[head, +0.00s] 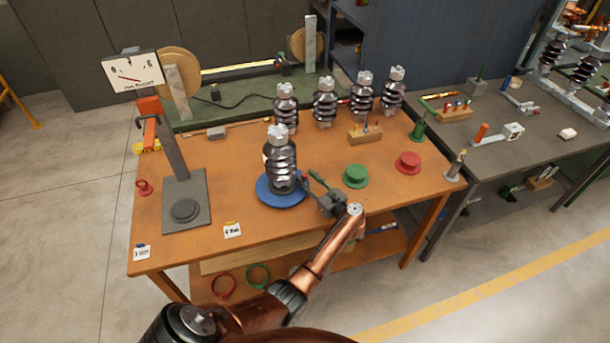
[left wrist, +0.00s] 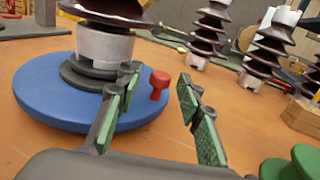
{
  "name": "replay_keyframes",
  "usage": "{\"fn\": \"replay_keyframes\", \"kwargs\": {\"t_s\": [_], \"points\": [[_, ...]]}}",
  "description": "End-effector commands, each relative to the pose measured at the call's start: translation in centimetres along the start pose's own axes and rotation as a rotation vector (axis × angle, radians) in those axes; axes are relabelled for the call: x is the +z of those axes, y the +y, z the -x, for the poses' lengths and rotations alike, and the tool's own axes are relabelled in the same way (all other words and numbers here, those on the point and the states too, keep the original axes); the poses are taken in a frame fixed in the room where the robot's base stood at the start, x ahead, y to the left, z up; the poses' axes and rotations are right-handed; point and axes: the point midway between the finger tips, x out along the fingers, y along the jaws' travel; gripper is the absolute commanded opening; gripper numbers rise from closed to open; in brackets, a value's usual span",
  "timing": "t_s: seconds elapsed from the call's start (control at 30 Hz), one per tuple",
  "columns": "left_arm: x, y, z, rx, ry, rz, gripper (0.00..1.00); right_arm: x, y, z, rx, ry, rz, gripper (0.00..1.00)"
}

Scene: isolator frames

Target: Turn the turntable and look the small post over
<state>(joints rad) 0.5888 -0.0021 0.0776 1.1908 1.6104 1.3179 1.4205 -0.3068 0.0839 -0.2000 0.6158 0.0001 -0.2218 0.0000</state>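The blue turntable (head: 284,203) lies on the orange workbench, and its rim fills the left of the left wrist view (left wrist: 50,100). A dark ribbed post (head: 281,160) with pale metal ends stands upright on it; only its base (left wrist: 103,47) and lowest rib show in the left wrist view. A red peg (left wrist: 159,84) stands up at the turntable's rim. My left gripper (left wrist: 153,82) is open, its green-padded fingers either side of the peg's line, with a visible gap to each. In the head view the gripper (head: 313,184) is at the turntable's right edge. My right gripper is not in view.
Several similar posts (head: 324,100) stand at the back of the bench. A green spool-shaped piece (head: 356,176) and a red one (head: 408,162) stand to the right. A gauge stand (head: 185,208) is on the left. The front right of the bench is clear.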

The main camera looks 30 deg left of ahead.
Motion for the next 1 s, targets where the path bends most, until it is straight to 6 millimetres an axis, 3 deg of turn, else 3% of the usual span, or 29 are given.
{"fn": "replay_keyframes", "kwargs": {"t_s": [0.2,0.5,1.0], "points": [[0.1,-0.2,-2.0,-0.002,-0.001,-0.001,0.34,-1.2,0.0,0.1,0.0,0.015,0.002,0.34],[0.0,-0.3,-2.1,-0.005,0.0,-0.001,0.34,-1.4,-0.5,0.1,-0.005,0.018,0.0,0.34],[0.0,-0.3,-2.1,-0.005,-0.001,-0.001,0.0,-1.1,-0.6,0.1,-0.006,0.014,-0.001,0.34]]}}
